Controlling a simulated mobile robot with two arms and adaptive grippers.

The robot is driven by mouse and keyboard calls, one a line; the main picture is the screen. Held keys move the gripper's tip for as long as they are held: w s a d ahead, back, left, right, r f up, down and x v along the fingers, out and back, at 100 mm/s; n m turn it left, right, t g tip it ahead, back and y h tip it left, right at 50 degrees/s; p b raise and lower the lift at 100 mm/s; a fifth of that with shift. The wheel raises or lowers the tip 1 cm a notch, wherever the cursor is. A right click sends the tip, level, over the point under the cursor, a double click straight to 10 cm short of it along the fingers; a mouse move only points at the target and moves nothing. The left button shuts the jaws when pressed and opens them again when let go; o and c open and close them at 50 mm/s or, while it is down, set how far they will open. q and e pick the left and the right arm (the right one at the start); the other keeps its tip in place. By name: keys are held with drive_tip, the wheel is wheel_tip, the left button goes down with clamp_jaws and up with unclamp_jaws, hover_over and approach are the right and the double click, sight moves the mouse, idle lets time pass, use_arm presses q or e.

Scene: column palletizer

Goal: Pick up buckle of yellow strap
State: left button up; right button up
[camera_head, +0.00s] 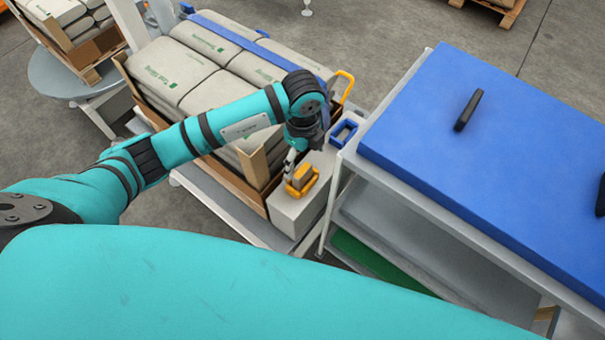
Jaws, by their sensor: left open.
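The yellow-orange buckle (301,181) rests on top of a grey block (297,212) beside the loaded pallet. A yellow strap piece (346,84) forms a curved loop at the far corner of the load; its link to the buckle is hidden. My left gripper (293,164) points down just above the buckle, with its fingers open. One light finger shows close to the buckle's left side; I cannot tell whether it touches. The other finger is mostly hidden behind the wrist. My right gripper is not in view.
Cardboard edges (240,180) flank the load. At right, a cart with a blue top (480,140) stands close to the block.

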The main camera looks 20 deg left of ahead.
sight(303, 170)
use_arm(q)
drive_tip(key=shift+s+f+p, duration=0.2)
drive_tip(key=shift+f+p, duration=0.45)
drive_tip(key=shift+f, duration=2.55)
drive_tip(key=c, duration=1.3)
